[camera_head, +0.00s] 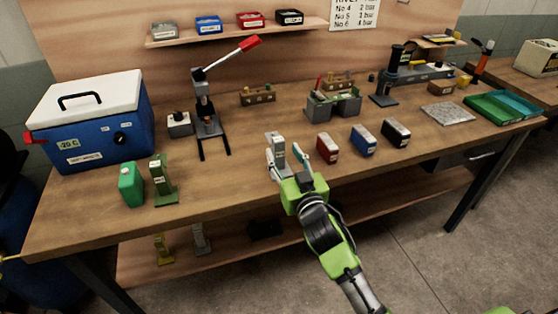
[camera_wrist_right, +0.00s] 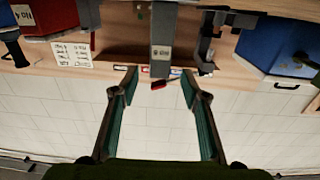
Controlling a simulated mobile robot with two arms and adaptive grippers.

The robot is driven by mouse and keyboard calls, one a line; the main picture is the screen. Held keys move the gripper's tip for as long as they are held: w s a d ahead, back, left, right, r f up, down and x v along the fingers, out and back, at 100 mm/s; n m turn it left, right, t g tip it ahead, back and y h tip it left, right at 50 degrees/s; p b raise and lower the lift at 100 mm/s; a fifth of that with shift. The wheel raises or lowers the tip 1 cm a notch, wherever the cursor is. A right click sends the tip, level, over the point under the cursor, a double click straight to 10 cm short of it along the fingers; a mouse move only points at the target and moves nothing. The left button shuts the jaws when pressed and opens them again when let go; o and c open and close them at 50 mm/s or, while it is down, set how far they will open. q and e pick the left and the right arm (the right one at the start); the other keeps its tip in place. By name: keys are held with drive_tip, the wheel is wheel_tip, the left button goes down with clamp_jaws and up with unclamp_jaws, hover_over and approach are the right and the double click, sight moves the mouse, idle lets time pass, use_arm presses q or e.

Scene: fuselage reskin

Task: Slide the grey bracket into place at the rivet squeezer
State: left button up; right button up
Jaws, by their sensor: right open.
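A grey bracket (camera_head: 277,146) stands upright near the front edge of the bench in the head view. My right gripper (camera_head: 287,160) is open, with its fingers on either side of the bracket; whether they touch it is unclear. In the right wrist view the picture is inverted, and the grey bracket (camera_wrist_right: 163,40) with a small label lies beyond and between my open fingertips (camera_wrist_right: 160,75). A lever press with a red handle (camera_head: 207,115) stands at the back left, and a dark bench tool (camera_head: 400,82) at the back right. I cannot tell which is the rivet squeezer. My left gripper is not in view.
Red (camera_head: 327,148), blue (camera_head: 363,140) and black (camera_head: 396,132) boxes stand close right of my right gripper. A green bracket (camera_head: 163,180), green container (camera_head: 131,184) and blue cooler (camera_head: 92,125) are at left. The bench between cooler and gripper has bare room.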

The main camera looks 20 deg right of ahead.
sight(280, 146)
drive_tip(key=shift+w+r, duration=0.15)
drive_tip(key=shift+w, duration=0.35)
drive_tip(key=w+p, duration=0.1)
drive_tip(key=w, duration=0.3)
clamp_jaws()
